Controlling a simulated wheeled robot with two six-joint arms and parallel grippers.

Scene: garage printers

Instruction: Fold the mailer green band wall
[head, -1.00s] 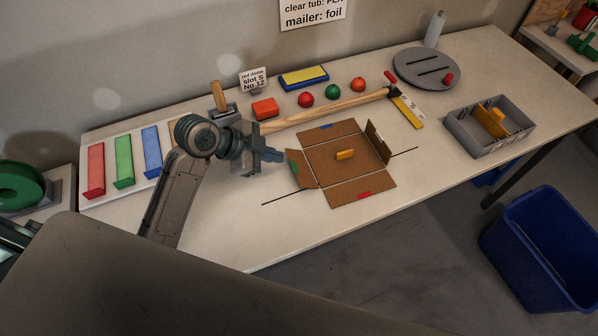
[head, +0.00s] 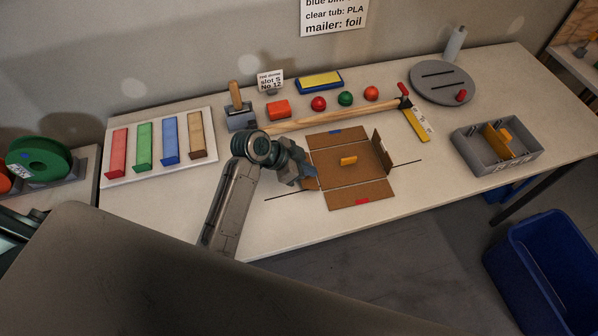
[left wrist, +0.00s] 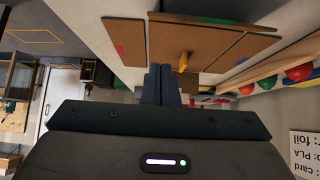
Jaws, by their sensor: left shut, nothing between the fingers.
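The cardboard mailer (head: 335,172) lies open on the table. Its green band wall (head: 311,184), at the left side, is mostly hidden behind my left gripper (head: 303,178) in the head view. In the left wrist view that wall shows at the top with its green band (left wrist: 215,20). The left gripper is shut and empty at that side; I cannot tell if it touches the wall. The right wall (head: 382,148) stands up. The blue band wall (head: 335,132) and red band wall (head: 362,202) lie flat. An orange block (head: 348,160) sits inside. My right gripper is not in view.
A grey divided tub (head: 470,150) stands right; a rack of coloured strips (head: 203,120) lies left. The table in front of the mailer is clear.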

